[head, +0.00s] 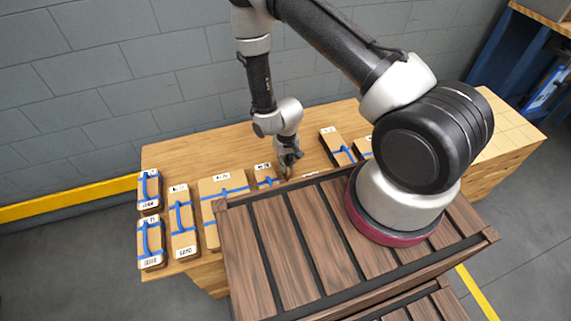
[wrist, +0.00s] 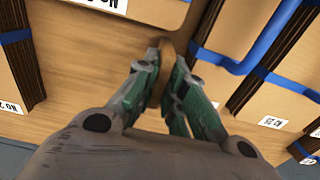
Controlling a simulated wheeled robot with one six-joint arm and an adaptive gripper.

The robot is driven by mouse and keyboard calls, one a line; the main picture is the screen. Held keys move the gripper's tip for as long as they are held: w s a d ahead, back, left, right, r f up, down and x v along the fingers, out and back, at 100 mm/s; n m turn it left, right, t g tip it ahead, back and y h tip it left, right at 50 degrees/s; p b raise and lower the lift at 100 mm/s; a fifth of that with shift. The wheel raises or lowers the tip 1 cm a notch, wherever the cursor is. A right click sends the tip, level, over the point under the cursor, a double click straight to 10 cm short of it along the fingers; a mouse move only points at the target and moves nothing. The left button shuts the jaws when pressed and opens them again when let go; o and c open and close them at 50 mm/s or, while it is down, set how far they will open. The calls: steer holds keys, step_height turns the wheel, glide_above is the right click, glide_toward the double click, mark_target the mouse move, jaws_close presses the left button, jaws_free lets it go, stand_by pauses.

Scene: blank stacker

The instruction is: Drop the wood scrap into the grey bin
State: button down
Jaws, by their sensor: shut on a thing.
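My gripper (head: 288,162) is over the wooden bench, close to the dark slatted top in front of it. In the wrist view, my gripper (wrist: 166,72) has its green-padded fingers closed on a narrow brown piece, the wood scrap (wrist: 165,50). In the head view the scrap cannot be made out. I see no grey bin in either view.
The bench (head: 170,152) bears several tan stacks with blue straps and white labels, such as one at the left (head: 183,222). They stand close on both sides of my gripper. A dark slatted wooden top (head: 270,250) fills the foreground. A grey block wall (head: 100,80) is behind.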

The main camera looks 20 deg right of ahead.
steer(key=shift+d+f, duration=0.1)
steer(key=shift+f, duration=0.3)
steer(key=shift+f, duration=0.1)
steer(key=c, duration=1.5)
jaws_free()
